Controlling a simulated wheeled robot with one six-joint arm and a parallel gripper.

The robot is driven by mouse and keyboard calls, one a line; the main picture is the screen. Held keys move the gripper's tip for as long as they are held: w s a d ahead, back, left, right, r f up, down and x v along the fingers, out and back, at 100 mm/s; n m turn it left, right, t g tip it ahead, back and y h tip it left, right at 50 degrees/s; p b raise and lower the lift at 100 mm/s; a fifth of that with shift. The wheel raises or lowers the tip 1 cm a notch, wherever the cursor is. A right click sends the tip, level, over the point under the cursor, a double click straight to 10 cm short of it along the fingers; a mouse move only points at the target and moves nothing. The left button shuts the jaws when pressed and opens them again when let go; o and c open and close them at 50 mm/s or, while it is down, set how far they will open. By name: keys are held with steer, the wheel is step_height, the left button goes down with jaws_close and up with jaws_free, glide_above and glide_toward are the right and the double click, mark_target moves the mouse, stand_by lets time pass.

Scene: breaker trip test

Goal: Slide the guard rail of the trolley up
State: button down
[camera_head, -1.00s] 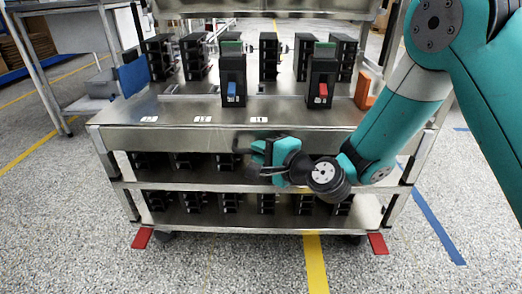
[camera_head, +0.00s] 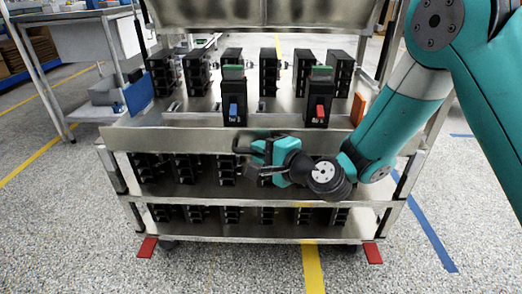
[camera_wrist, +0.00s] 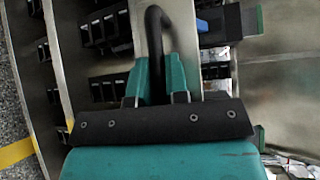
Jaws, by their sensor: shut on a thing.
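The trolley (camera_head: 120,200) is a metal rack with several black breakers on its shelves. Its guard rail (camera_head: 180,142) is a long flat metal panel across the front of the top deck, and it hides the deck's front strip. My gripper (camera_head: 258,152) is at the middle of the rail. It is shut on the rail's dark handle (camera_wrist: 155,35), which shows in the wrist view as a black bent bar between the teal fingers (camera_wrist: 158,82). The fingers partly hide the handle in the head view.
Two larger breakers, one with a blue lever (camera_head: 234,108) and one with a red lever (camera_head: 319,110), stand on the deck behind the rail. Red floor marks (camera_head: 147,247) lie by the trolley's front corners. A bench (camera_head: 75,45) stands at the left. The floor in front is clear.

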steer(key=shift+r, duration=0.25)
steer(key=c, duration=1.1)
jaws_free()
steer(key=shift+s+d+f+b, duration=0.15)
steer(key=shift+d+b, duration=0.05)
steer(key=shift+b, duration=0.15)
steer(key=b+v, duration=1.7)
steer(key=b, duration=0.1)
